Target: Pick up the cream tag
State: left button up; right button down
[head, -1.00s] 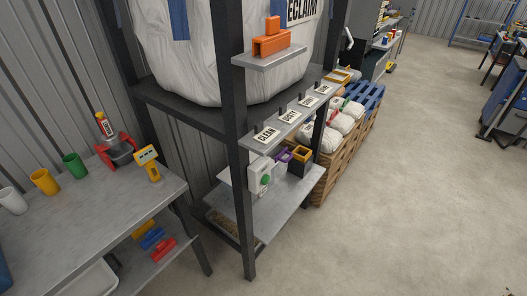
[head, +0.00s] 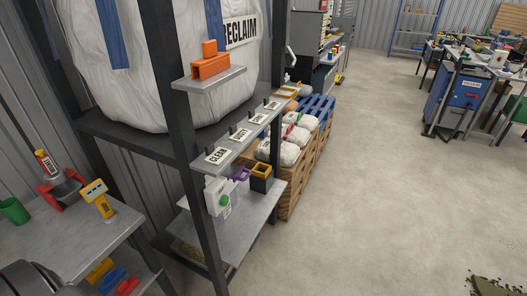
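Several small pale tags with dark lettering lie along a narrow grey shelf on the front of a dark steel frame. The nearest tag (head: 217,155) seems to read CLEAN. Behind it along the shelf are a second tag (head: 238,135), a third tag (head: 257,118) and a far tag (head: 271,105). All look whitish to cream, and I cannot tell which is the cream one. Each has a small dark clip or post beside it. Neither of my grippers shows in the head view. A grey rounded part at the lower left edge may be my arm.
An orange block (head: 210,65) sits on a small upper shelf. A grey box with a green button (head: 222,198) hangs below the tags. A workbench (head: 80,240) stands at the left.

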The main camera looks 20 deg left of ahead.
aim_at(216, 157)
jog(key=z, duration=0.05)
jog(key=i, duration=3.9)
jog(key=u, duration=3.6)
